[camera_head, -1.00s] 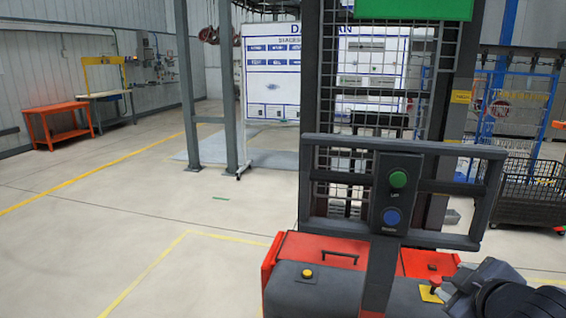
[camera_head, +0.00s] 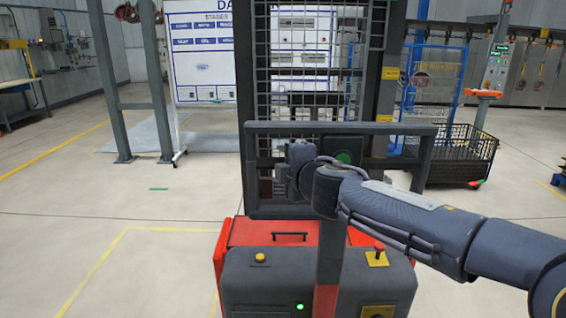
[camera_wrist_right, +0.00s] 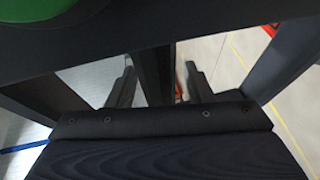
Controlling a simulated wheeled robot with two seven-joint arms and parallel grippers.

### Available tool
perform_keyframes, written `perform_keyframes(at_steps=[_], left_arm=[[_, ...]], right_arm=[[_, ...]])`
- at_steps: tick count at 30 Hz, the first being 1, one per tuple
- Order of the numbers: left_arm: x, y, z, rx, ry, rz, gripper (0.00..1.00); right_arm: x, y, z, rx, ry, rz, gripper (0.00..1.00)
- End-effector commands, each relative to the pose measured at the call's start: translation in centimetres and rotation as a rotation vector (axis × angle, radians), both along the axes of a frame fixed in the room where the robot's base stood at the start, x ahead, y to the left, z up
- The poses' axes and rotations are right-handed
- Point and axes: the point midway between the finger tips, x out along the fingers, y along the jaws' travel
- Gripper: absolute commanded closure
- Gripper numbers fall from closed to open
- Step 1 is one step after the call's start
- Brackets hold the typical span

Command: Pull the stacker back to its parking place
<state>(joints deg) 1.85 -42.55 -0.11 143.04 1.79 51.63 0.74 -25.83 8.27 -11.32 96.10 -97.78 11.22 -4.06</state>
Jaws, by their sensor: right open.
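The stacker stands in front of me in the head view, with a red and dark grey body (camera_head: 318,275), a dark handle frame (camera_head: 400,130) and a mesh mast (camera_head: 305,85). My right arm reaches in from the right across the handle frame. My right gripper (camera_head: 292,168) is at the frame's left-centre part, its fingertips hard to make out there. In the right wrist view its two fingers (camera_wrist_right: 160,82) are apart, with a dark bar between them; I cannot tell if they touch it. A green button (camera_head: 344,158) is partly hidden by my arm. My left gripper is not in view.
Yellow floor lines (camera_head: 128,232) mark an area left of the stacker. A grey steel post (camera_head: 153,80) and a whiteboard (camera_head: 200,50) stand behind. A black mesh cart (camera_head: 460,155) stands at the right. The floor at the left is clear.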

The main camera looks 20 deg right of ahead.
Motion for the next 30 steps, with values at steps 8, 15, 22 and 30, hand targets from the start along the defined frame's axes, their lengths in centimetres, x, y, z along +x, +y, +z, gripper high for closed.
perform_keyframes(at_steps=[8,15,22,30], left_arm=[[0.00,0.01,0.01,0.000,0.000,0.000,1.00],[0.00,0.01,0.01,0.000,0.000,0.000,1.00],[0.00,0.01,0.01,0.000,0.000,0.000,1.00],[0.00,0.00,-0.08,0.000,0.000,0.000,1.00]], right_arm=[[0.56,0.02,-0.11,0.002,0.000,0.000,0.53],[0.53,0.01,-0.10,0.002,0.000,-0.001,0.75],[0.53,0.02,-0.12,0.002,0.000,-0.001,1.00],[0.45,0.05,-0.18,0.002,0.001,0.000,1.00]])
